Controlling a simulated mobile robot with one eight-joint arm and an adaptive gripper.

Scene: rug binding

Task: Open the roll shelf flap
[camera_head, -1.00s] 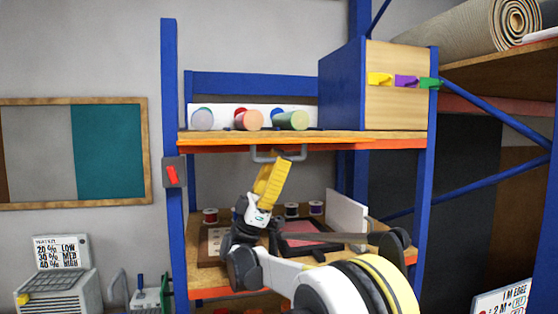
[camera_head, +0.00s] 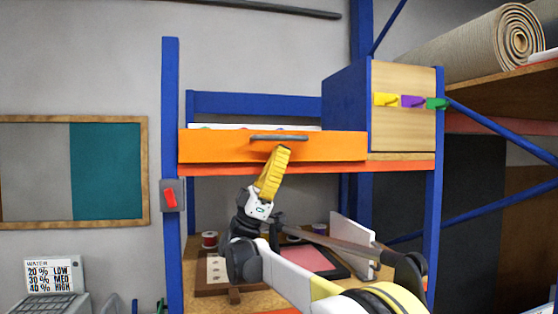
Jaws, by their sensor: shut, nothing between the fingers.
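The roll shelf flap (camera_head: 215,146) is an orange panel across the left part of the upper shelf, its front face towards me. A grey bar handle (camera_head: 279,138) runs along its upper part. The flap hides nearly all of the rolls; only thin coloured tops (camera_head: 280,128) show above its upper edge. My gripper (camera_head: 283,153) has yellow fingers, shut and empty, pointing up in front of the flap's lower middle. Their tips are just below the handle in the picture; I cannot tell whether they touch the flap.
A blue-sided wooden box (camera_head: 400,118) with coloured clips stands right of the flap. Blue posts (camera_head: 171,120) frame the shelf; a red switch (camera_head: 170,196) is on the left one. Spools and a pink-topped tray (camera_head: 300,258) occupy the lower shelf, behind my arm.

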